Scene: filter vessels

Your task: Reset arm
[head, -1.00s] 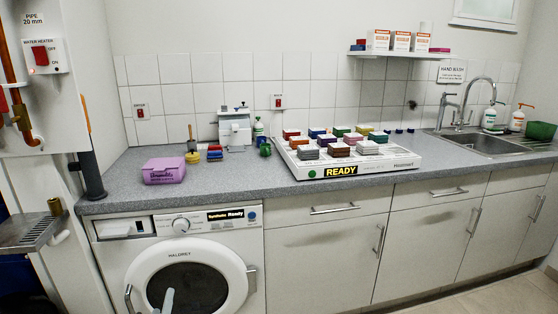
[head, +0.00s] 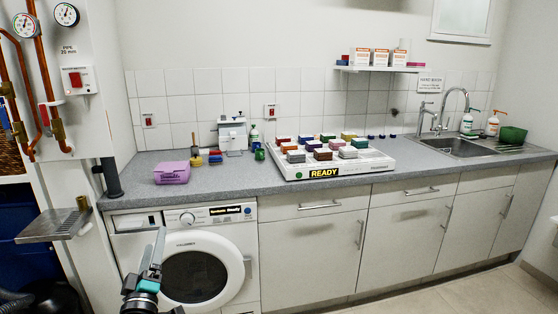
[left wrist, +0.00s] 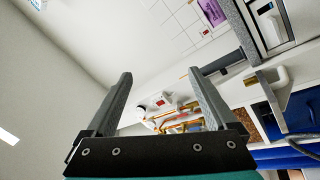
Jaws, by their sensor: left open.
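My left gripper (head: 157,250) is low in the head view, in front of the washing machine (head: 195,276). In the left wrist view its two fingers (left wrist: 160,100) are spread wide with nothing between them, so it is open and empty. It touches nothing that I can see. My right gripper is in neither view.
The grey worktop (head: 225,182) holds a purple tub (head: 172,173) and a white tray (head: 335,171) with several coloured blocks, marked READY. A metal drip shelf (head: 53,225) juts out at the left below copper pipes (head: 50,100). Floor at the lower right is clear.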

